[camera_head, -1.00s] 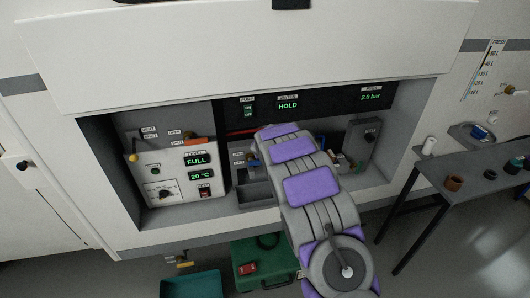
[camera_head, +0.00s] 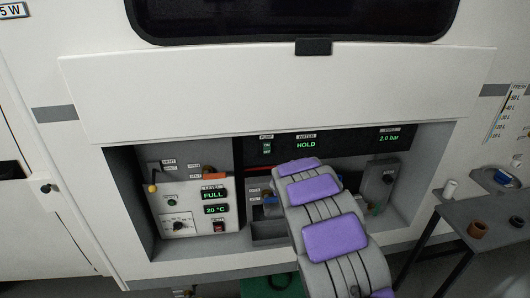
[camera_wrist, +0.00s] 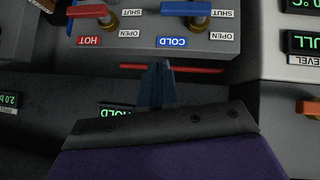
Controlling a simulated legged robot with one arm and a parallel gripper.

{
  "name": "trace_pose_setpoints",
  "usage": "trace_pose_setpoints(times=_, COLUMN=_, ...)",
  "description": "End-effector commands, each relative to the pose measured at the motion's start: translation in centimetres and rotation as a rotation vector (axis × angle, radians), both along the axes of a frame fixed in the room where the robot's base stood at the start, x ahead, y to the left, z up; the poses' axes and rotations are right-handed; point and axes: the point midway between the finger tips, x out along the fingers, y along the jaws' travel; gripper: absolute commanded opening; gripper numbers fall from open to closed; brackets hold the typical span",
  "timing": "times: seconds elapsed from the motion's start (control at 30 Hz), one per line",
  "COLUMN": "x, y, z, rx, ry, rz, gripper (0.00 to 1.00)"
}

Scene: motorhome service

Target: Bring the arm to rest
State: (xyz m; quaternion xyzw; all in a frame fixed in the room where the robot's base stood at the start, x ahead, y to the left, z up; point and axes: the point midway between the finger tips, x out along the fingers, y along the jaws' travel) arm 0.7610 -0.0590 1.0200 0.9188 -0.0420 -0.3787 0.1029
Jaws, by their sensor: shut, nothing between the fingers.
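My arm (camera_head: 335,238), grey with purple pads, reaches forward into the open service bay (camera_head: 190,253). In the head view its far end hides my gripper. In the wrist view my gripper (camera_wrist: 157,80) shows as two dark fingers, shut together and empty. The fingertips are close to a thin red bar (camera_wrist: 205,70); I cannot tell whether they touch it.
The wrist view shows a valve with a red handle (camera_wrist: 88,11) labelled HOT and one with a blue handle (camera_wrist: 186,8) labelled COLD. The control box (camera_head: 193,208) stands left of my arm. A side table (camera_head: 452,212) with small parts stands at right.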

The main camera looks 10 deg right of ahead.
Motion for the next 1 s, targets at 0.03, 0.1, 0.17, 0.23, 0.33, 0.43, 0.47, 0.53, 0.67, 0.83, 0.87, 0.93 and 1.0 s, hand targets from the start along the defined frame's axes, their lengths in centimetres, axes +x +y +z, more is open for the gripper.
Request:
trace_pose_setpoints(times=0.03, x=-0.1, y=-0.1, z=0.2, rx=-0.001, ry=0.001, rz=-0.003, gripper=0.00)
trace_pose_setpoints(times=0.1, x=-0.7, y=-0.5, z=0.7, rx=-0.008, ry=0.010, rz=-0.016, gripper=0.00)
trace_pose_setpoints(times=0.17, x=-1.7, y=-1.1, z=1.6, rx=-0.018, ry=0.024, rz=-0.037, gripper=0.00)
trace_pose_setpoints(times=0.23, x=-3.4, y=-1.9, z=3.0, rx=-0.031, ry=0.047, rz=-0.069, gripper=0.00)
trace_pose_setpoints(times=0.33, x=-6.8, y=-3.2, z=5.1, rx=-0.051, ry=0.098, rz=-0.123, gripper=0.00)
trace_pose_setpoints(times=0.43, x=-10.7, y=-4.1, z=6.9, rx=-0.059, ry=0.159, rz=-0.174, gripper=0.00)
trace_pose_setpoints(times=0.47, x=-11.9, y=-4.3, z=7.3, rx=-0.059, ry=0.178, rz=-0.187, gripper=0.00)
trace_pose_setpoints(times=0.53, x=-14.7, y=-4.6, z=8.5, rx=-0.058, ry=0.220, rz=-0.217, gripper=0.00)
trace_pose_setpoints(times=0.67, x=-20.3, y=-4.6, z=9.9, rx=-0.046, ry=0.310, rz=-0.258, gripper=0.00)
trace_pose_setpoints(times=0.83, x=-28.1, y=-3.7, z=11.3, rx=-0.010, ry=0.433, rz=-0.288, gripper=0.00)
trace_pose_setpoints(times=0.87, x=-29.4, y=-3.5, z=11.5, rx=-0.002, ry=0.453, rz=-0.289, gripper=0.00)
trace_pose_setpoints(times=0.93, x=-32.8, y=-2.8, z=11.8, rx=0.017, ry=0.508, rz=-0.292, gripper=0.00)
trace_pose_setpoints(times=1.0, x=-36.0, y=-1.9, z=12.0, rx=0.039, ry=0.560, rz=-0.287, gripper=0.00)
